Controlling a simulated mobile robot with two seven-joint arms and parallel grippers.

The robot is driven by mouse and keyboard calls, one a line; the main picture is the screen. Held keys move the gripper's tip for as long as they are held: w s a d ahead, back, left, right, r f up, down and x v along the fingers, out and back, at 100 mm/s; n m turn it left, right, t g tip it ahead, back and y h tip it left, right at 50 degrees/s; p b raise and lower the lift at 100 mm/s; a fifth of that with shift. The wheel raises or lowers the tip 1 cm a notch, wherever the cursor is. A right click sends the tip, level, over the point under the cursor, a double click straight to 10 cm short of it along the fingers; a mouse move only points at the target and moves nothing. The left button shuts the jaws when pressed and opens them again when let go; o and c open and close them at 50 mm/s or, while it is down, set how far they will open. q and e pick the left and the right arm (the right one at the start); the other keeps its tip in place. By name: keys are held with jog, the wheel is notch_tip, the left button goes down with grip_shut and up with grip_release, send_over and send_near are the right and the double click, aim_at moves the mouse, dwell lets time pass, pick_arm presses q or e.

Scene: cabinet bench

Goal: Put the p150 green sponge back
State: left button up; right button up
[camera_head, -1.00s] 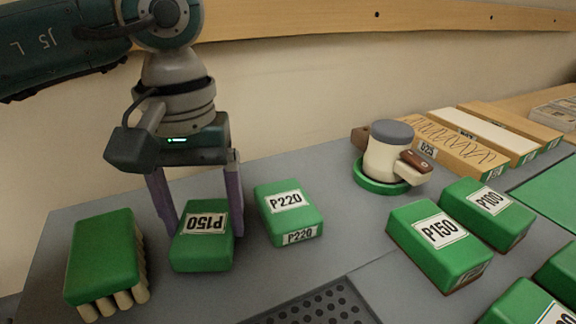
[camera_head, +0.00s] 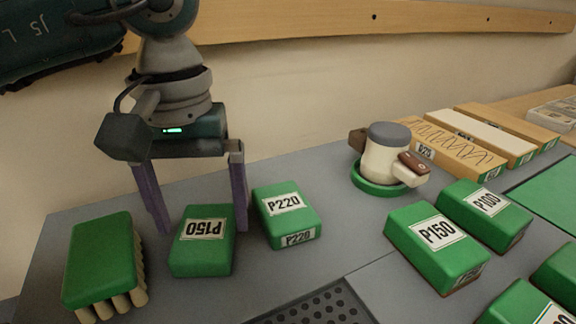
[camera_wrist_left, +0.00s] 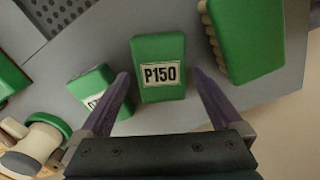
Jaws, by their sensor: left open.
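A green P150 sponge (camera_head: 203,252) lies on the grey bench, its label upside down in the head view. It also shows in the left wrist view (camera_wrist_left: 160,88), between and just beyond the fingertips. My left gripper (camera_head: 202,230) is open, with its purple fingers pointing down behind and at either side of this sponge. The right finger is in the narrow gap beside the green P220 sponge (camera_head: 288,208). Nothing is in its grasp. A second green P150 block (camera_head: 420,262) lies at the right, beside a P100 block (camera_head: 500,222). My right gripper is not in view.
A green block on several pale pegs (camera_head: 100,258) stands at the left. A cream and grey tool on a green round base (camera_head: 380,178) stands at the middle back. A perforated dark panel (camera_head: 325,305) lies in front. Wooden blocks (camera_head: 445,148) are at the back right.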

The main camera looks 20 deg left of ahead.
aim_at(204, 229)
pick_arm(q)
notch_tip(204, 229, up, 11)
jog(key=shift+f, duration=0.2)
pick_arm(e)
jog(key=shift+r, duration=0.15)
